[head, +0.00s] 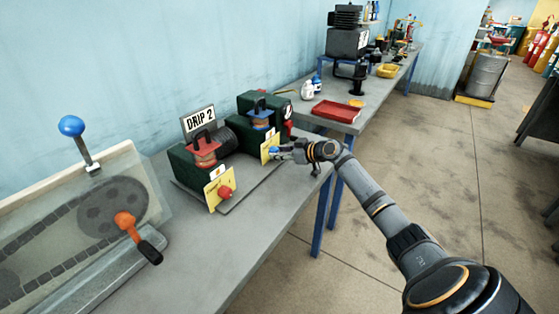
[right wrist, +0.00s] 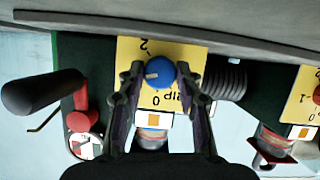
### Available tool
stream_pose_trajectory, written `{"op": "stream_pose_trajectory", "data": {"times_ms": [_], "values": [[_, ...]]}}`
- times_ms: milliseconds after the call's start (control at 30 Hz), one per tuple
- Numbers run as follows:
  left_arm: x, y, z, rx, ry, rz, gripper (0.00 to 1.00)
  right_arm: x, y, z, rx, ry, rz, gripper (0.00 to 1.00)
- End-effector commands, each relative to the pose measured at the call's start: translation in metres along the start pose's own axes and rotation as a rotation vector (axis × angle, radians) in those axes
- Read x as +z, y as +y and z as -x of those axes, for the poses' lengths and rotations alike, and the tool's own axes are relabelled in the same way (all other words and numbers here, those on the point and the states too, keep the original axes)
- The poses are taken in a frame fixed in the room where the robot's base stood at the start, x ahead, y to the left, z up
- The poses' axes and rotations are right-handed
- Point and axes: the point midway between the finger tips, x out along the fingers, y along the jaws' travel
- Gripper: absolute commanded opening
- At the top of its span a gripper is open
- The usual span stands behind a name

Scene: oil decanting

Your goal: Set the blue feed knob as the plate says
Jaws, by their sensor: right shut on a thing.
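The sign (head: 200,119) reads "DRIP 2". The blue feed knob (head: 274,150) is on a yellow dial plate (head: 265,155) on the green machine's front. My right gripper (head: 280,152) is at it. In the right wrist view the fingers (right wrist: 160,76) stand on both sides of the blue knob (right wrist: 159,70), shut on it. The picture is upside down there: "2" is above the knob and "0" below. The knob's pale mark points left, between those numbers; a number there is hidden by the finger. My left gripper is not in view.
A red knob (head: 226,192) on a similar yellow plate is nearer. A black-handled crank (right wrist: 45,92) is beside the blue knob's plate. A belt guard with an orange lever (head: 126,222) stands at front left. The bench's (head: 225,240) front strip is clear.

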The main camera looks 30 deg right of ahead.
Motion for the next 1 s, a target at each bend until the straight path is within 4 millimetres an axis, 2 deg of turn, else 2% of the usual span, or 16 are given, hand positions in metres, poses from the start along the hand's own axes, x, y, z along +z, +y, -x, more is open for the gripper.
{"op": "stream_pose_trajectory", "data": {"times_ms": [33, 400, 500, 1000], "values": [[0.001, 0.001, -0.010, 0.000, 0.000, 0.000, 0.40, 0.005, 0.001, -0.002, -0.015, 0.000, -0.039, 0.03], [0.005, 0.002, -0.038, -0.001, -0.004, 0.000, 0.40, 0.005, 0.003, -0.002, -0.151, 0.000, -0.365, 0.03], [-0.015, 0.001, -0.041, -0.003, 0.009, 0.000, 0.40, 0.005, 0.004, -0.002, -0.188, 0.000, -0.454, 0.03], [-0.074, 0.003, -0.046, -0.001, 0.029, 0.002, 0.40, 0.006, 0.006, -0.003, -0.359, -0.001, -0.867, 0.03]]}}
